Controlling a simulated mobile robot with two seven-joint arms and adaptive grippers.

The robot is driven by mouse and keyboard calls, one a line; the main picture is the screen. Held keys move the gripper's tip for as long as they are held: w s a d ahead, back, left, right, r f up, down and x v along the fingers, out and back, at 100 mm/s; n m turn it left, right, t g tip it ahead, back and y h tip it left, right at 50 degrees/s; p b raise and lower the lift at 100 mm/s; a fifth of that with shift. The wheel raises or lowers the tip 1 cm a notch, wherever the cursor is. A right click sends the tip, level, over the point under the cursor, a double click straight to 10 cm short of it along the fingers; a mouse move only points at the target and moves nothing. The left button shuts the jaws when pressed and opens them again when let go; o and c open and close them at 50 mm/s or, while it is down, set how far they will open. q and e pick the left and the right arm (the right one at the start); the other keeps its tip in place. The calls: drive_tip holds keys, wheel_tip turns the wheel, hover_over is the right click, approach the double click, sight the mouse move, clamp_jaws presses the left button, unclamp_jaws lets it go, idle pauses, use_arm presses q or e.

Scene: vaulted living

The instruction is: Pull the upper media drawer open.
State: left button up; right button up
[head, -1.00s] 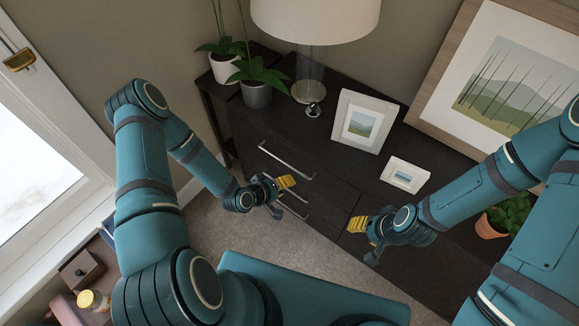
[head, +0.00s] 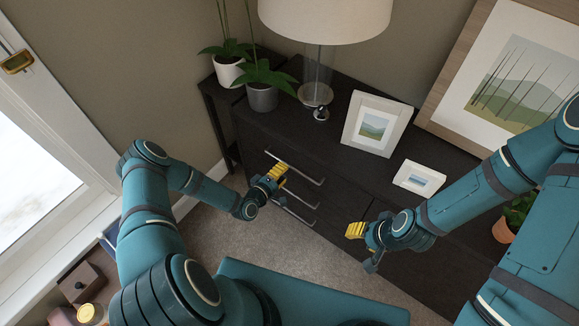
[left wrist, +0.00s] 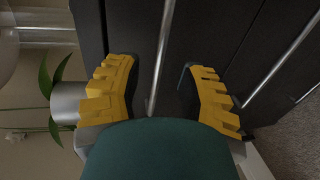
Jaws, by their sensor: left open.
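The upper media drawer (head: 262,150) is a dark front at the top left of the black cabinet, flush with it, with a long silver bar handle (head: 300,170). My left gripper (head: 277,172) has yellow fingertips and is at this handle's left part. In the left wrist view, the gripper (left wrist: 160,90) is open, and the upper handle (left wrist: 161,50) runs between its two fingers, apart from both. My right gripper (head: 356,231) hangs in front of the cabinet's right part; its finger gap cannot be made out.
Two more bar handles, a middle one (head: 300,198) and a lower one, sit below. A lamp (head: 318,80), potted plants (head: 262,95) and picture frames (head: 378,124) stand on the cabinet top. Carpet (head: 225,235) in front is clear. A window (head: 40,170) is at left.

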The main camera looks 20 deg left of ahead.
sight(289, 165)
use_arm(q)
drive_tip(key=shift+x, duration=2.35)
clamp_jaws()
